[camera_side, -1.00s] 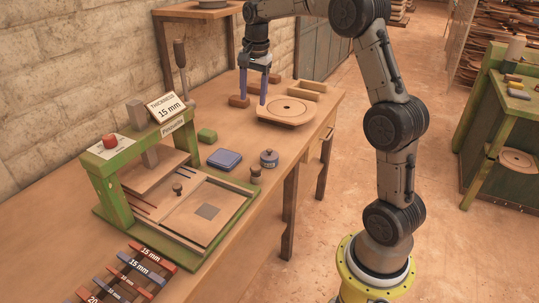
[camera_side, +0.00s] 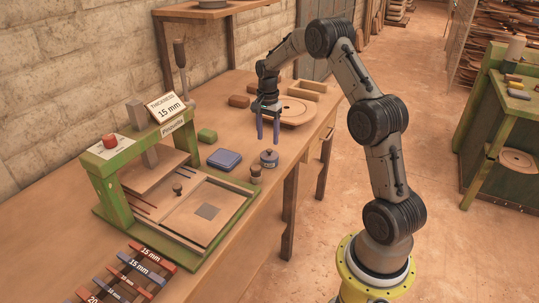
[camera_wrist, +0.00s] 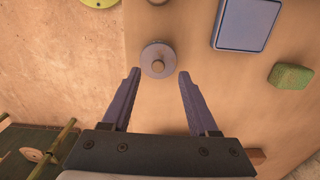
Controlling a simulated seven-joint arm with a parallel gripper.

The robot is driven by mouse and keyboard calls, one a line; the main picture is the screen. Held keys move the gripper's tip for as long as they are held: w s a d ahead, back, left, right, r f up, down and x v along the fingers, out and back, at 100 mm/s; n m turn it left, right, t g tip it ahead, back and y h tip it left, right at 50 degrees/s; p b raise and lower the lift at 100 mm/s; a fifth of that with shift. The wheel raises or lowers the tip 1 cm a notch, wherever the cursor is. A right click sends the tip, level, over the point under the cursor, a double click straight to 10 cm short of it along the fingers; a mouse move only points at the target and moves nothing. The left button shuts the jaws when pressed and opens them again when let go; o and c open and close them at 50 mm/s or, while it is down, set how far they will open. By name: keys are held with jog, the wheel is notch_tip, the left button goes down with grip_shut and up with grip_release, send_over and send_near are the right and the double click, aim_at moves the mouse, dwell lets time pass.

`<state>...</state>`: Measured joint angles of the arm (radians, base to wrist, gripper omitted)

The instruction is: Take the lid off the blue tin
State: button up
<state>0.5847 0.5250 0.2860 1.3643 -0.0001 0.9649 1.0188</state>
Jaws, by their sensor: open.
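The small round blue-grey tin (camera_side: 269,158) stands upright on the bench near its front edge, with a lid that has a small knob on top. In the wrist view the round lid (camera_wrist: 158,59) and its knob show from above, just ahead of my fingertips and roughly between their lines. My gripper (camera_side: 267,141) is open and empty, fingers pointing down, above and a little behind the tin in the side view. In the wrist view my gripper (camera_wrist: 156,73) has both fingers spread wide, apart from the tin. The lid sits on the tin.
A flat blue box (camera_side: 224,158) and a green block (camera_side: 207,135) lie left of the tin. A small wooden knob (camera_side: 255,174) stands close in front of it. The green press (camera_side: 115,195) is at left; a round wooden disc (camera_side: 296,111) lies behind.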

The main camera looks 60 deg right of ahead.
aim_at(269, 150)
jog(key=f, duration=0.5)
jog(key=shift+s+d, duration=0.1)
jog(key=shift+d, duration=0.25)
grip_shut()
